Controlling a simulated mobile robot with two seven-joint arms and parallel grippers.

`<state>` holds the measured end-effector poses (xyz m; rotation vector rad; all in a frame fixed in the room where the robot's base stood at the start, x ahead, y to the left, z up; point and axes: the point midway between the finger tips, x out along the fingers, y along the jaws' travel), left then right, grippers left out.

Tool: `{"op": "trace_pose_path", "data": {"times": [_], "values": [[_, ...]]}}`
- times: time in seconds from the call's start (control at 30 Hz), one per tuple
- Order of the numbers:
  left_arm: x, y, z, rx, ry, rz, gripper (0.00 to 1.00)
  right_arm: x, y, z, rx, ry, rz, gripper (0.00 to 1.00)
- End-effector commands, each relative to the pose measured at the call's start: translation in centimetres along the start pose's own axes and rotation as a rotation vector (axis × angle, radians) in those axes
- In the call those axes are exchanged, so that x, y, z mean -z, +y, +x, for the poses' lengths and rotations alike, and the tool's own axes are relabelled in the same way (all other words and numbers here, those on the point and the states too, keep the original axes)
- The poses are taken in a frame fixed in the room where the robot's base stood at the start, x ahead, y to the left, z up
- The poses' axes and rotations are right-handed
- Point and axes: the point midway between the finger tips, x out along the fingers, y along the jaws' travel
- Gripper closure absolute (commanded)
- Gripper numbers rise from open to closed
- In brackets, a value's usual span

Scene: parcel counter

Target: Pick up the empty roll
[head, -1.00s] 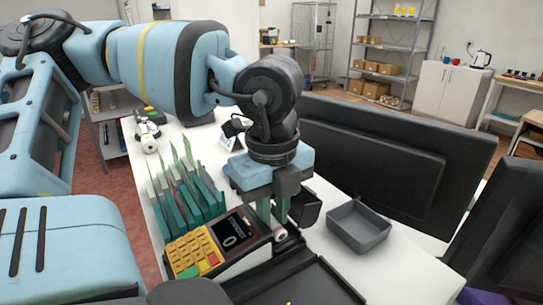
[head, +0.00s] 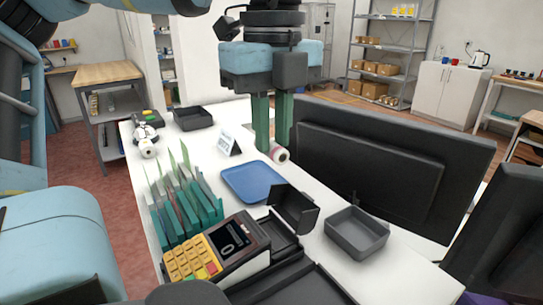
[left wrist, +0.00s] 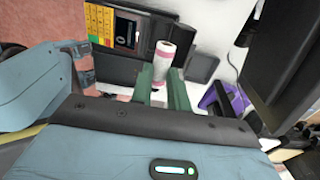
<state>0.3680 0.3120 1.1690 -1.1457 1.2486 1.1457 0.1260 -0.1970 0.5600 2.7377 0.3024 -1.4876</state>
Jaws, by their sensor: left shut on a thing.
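The empty roll (head: 280,154), a small white and pinkish tube, is held up at the fingertips of my left gripper (head: 268,146). In the left wrist view the roll (left wrist: 163,57) sits between the two green fingers (left wrist: 160,86). The fingers are shut on it and hide part of it in the head view. The cash register (head: 232,243), with yellow keys and a dark display, stands below and nearer. Its dark printer lid (head: 295,208) is open. My right gripper is not in view.
A blue tray (head: 253,182) lies on the white counter behind the register. A grey open bin (head: 356,232) stands to its right. Teal file dividers (head: 187,212) stand left. A large dark monitor (head: 385,165) blocks the right side. A dark tray (head: 193,118) is farther back.

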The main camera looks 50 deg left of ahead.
Motion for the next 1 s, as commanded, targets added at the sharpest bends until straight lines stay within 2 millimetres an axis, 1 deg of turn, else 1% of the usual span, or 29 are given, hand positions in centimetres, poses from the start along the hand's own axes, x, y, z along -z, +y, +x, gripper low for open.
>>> {"op": "trace_pose_path", "data": {"times": [0.03,0.2,0.3,0.4,0.5,0.63,1.0], "values": [[0.0,0.0,-1.8,0.007,-0.003,-0.002,1.0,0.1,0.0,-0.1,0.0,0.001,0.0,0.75],[0.1,0.0,-6.4,0.005,-0.002,-0.002,1.0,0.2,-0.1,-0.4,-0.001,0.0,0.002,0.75],[0.1,0.0,-8.5,0.005,-0.002,-0.002,1.0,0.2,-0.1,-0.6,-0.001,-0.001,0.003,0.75],[0.1,0.0,-10.1,0.004,-0.001,-0.001,1.0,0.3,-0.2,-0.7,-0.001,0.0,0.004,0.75],[0.1,0.0,-11.2,0.001,-0.001,0.001,1.0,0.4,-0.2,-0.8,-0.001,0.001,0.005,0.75],[0.0,0.0,-12.0,0.0,0.0,0.001,1.0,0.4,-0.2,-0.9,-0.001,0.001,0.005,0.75],[0.0,0.0,-12.2,-0.001,0.0,0.002,1.0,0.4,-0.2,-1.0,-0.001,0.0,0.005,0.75]]}}
